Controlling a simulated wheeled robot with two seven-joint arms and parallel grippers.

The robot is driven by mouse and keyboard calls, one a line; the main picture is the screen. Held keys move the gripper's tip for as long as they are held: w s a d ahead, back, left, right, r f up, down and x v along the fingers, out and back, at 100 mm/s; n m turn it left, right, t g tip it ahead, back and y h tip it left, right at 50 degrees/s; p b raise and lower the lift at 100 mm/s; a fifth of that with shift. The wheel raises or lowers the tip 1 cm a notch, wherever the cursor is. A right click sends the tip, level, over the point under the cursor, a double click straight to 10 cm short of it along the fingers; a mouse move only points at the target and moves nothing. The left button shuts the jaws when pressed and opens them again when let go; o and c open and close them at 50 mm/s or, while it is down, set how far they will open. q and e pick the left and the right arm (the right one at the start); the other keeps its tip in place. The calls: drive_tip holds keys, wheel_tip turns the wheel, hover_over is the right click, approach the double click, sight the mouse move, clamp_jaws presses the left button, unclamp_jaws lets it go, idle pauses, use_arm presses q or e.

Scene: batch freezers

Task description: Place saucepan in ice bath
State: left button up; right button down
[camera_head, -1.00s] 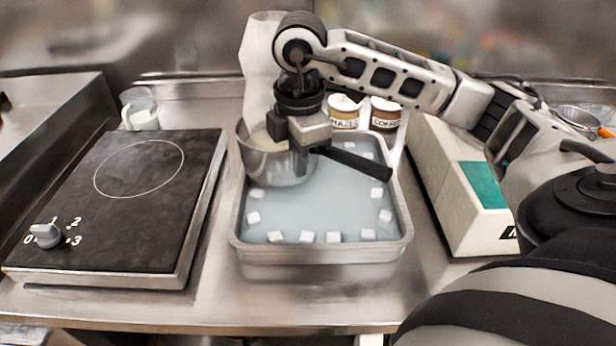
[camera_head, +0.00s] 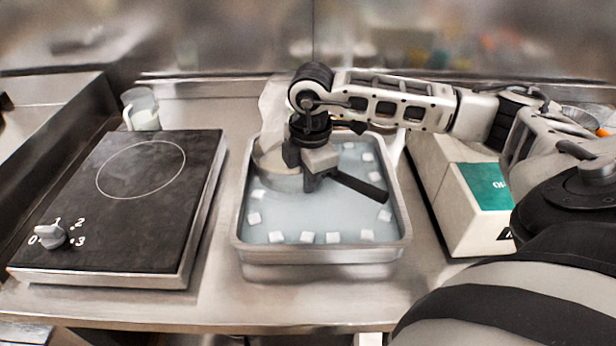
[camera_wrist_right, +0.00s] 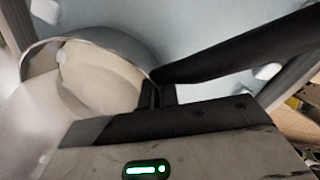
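The saucepan (camera_head: 279,172) is a steel pan with pale contents and a black handle (camera_head: 360,187). It sits low in the back left part of the ice bath, and its lower part seems to be in the water. The ice bath is a steel tray (camera_head: 322,254) of bluish water with several white ice cubes. My right gripper (camera_head: 312,184) is at the handle's base. In the right wrist view its fingers (camera_wrist_right: 157,95) are closed at the handle beside the pan (camera_wrist_right: 95,70). My left gripper is not in view.
A black hot plate (camera_head: 125,195) with a knob stands on the left. A glass cup (camera_head: 141,110) stands behind it. A white box with a green panel (camera_head: 486,187) stands on the right. The steel counter in front of the tray is clear.

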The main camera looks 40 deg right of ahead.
drive_tip(key=c, duration=1.7)
unclamp_jaws()
drive_tip(key=r, duration=1.2)
drive_tip(key=shift+s+a+b, duration=0.1)
drive_tip(key=shift+s+b, duration=0.3)
